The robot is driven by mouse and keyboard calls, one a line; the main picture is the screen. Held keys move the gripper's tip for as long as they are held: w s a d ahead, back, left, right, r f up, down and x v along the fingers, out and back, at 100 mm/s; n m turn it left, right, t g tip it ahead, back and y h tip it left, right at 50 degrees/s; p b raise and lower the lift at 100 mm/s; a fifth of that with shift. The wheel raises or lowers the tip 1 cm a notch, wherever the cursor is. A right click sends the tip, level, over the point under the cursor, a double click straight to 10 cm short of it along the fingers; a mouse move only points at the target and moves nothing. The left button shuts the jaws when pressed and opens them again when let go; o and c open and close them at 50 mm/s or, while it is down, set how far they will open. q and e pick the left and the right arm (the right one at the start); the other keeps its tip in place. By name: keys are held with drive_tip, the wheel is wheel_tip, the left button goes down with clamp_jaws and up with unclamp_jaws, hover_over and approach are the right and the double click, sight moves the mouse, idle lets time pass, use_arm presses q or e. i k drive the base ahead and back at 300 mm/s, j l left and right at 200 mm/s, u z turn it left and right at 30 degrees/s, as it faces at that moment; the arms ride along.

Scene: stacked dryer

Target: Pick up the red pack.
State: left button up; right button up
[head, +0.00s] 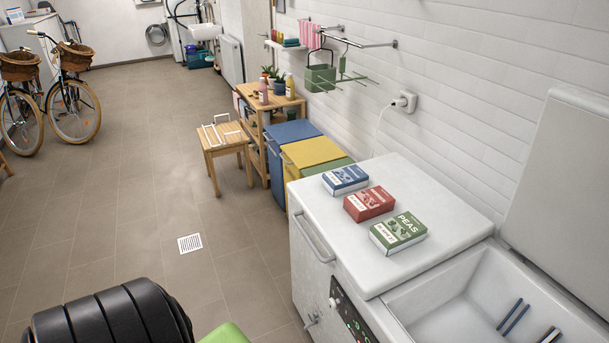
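The red pack (369,204) lies flat on the white lid (345,235) of a chest-like appliance. It is the middle one of three boxes in a slanting row. A blue pack (345,180) lies behind it to the left, and a green pack (398,232) marked PEAS lies in front of it to the right. Small gaps separate the packs. I can make out neither of my grippers in the head view.
Right of the lid is an open white basin (460,300) with a few slim dark bars (514,317) inside. A raised white lid (565,190) stands behind it. A plugged-in socket (404,102) is on the wall. Coloured bins (312,152) stand beyond.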

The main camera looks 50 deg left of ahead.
sight(367, 204)
drive_tip(key=u, duration=1)
drive_tip(key=z, duration=0.3)
drive_tip(key=i+j+z, duration=0.25)
drive_tip(key=j, duration=0.25)
drive_tip(key=j+z, duration=0.25)
drive_tip(key=j, duration=0.3)
drive_tip(key=i+j+z, duration=0.1)
drive_tip(key=j+z, duration=0.15)
drive_tip(key=j, duration=0.3)
